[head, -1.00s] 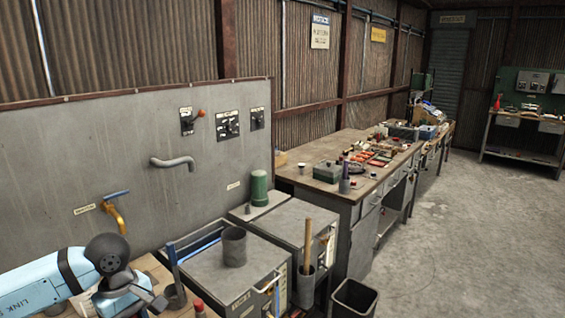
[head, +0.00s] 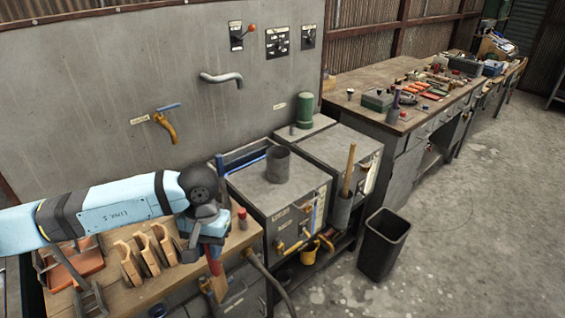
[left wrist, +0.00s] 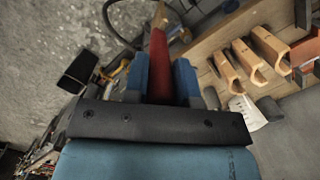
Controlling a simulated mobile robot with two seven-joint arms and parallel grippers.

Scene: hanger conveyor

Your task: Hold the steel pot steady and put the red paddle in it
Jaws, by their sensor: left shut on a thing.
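My left gripper (head: 212,246) is shut on the red paddle (head: 214,266) above the right end of the wooden bench. The paddle points downward, with a wooden-coloured part below its red length. In the left wrist view the red paddle (left wrist: 158,52) stands between the blue fingers of the left gripper (left wrist: 160,78). A grey, open-topped cylinder, which looks like the steel pot (head: 278,165), stands upright on the grey cabinet right of the left gripper, well apart from it. The pot's inside is mostly hidden. My right gripper is not in view.
Several wooden blocks (head: 131,266) stand on the wooden bench (head: 240,238), left of the paddle. A wooden-handled tool sits in a holder (head: 341,211) on the cabinet's side. A black bin (head: 384,245) stands on the floor. A yellow tap (head: 165,128) and a grey spout (head: 222,79) stick out of the wall.

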